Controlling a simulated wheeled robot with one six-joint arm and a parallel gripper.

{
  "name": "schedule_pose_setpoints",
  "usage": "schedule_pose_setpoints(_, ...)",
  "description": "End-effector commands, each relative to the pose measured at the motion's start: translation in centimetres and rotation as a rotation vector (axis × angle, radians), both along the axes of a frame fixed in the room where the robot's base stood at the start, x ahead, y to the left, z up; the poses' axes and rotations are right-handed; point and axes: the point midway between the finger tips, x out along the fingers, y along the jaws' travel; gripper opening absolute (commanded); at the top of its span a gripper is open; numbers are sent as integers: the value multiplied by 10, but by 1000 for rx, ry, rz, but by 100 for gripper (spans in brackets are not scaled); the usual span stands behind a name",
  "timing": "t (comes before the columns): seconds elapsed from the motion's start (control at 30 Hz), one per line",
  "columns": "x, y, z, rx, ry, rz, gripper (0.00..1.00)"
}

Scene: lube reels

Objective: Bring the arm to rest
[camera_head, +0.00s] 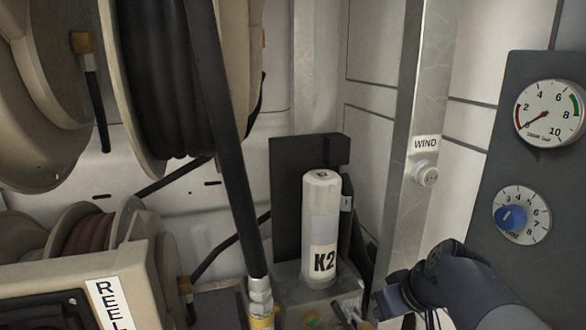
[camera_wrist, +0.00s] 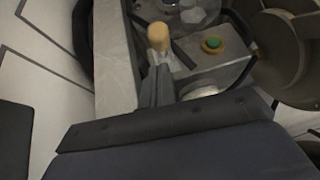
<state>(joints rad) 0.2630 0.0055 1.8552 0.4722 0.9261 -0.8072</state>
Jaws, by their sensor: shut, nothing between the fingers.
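My arm (camera_head: 455,280) reaches in from the lower right of the head view, with its wrist in front of the foot of the metal post. My gripper (camera_wrist: 158,75) shows in the wrist view as two dark fingers closed together, with nothing held. A tan rounded knob (camera_wrist: 158,37) appears just past the fingertips; whether they touch it I cannot tell. In the head view the fingertips are low at the bottom edge and hard to make out.
A white K2 canister (camera_head: 321,225) stands left of my wrist. A gauge panel (camera_head: 515,85) is at right. Hose reels (camera_head: 140,90) fill the left. A green button (camera_wrist: 213,43) sits near the fingers.

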Motion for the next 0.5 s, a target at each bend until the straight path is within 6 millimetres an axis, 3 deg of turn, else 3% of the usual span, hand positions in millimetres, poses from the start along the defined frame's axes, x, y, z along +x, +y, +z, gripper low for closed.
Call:
schedule_pose_setpoints(0.47, -13, -2, -5, 32, -211, -9, 0)
schedule_pose_setpoints(0.5, -16, -4, 5, 33, -226, -13, 0)
